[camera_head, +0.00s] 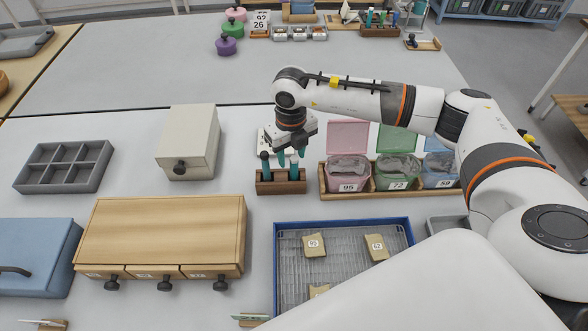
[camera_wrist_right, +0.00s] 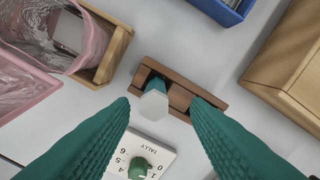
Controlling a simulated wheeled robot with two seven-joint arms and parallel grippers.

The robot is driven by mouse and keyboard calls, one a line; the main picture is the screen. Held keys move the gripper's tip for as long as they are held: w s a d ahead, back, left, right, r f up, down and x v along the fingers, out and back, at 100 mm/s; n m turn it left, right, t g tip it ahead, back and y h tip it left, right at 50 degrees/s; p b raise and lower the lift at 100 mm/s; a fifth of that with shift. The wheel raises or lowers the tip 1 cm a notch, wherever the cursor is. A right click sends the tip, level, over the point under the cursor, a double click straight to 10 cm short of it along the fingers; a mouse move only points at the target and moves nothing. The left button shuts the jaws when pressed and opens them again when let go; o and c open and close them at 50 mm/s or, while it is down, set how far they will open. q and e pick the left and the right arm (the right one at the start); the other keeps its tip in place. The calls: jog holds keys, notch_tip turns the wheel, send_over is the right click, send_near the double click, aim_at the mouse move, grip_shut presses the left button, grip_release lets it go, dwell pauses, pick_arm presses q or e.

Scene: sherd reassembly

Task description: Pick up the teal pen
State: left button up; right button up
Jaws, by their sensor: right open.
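A teal pen (camera_head: 294,172) with a pale hexagonal end stands upright in a brown wooden holder (camera_head: 282,188). In the right wrist view the pen (camera_wrist_right: 155,100) shows end-on in the holder (camera_wrist_right: 147,67). My right gripper (camera_head: 292,154) is open above the holder, its teal fingers pointing down. In the right wrist view the gripper (camera_wrist_right: 158,103) has one finger on each side of the pen's end, with gaps visible. The right finger hides part of the holder. My left gripper is out of view.
Lidded bins in a wooden rack (camera_head: 330,193) stand close on the right. A blue-rimmed tray (camera_head: 340,222) with sherds lies in front. A wooden drawer box (camera_head: 165,225) and a pale box (camera_head: 190,135) are to the left.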

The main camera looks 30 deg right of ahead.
aim_at(294, 166)
jog(key=f, duration=0.2)
jog(key=f+p, duration=0.1)
jog(key=shift+s+d+f, duration=0.2)
jog(key=shift+s+f, duration=0.1)
jog(key=shift+f, duration=0.6)
grip_shut()
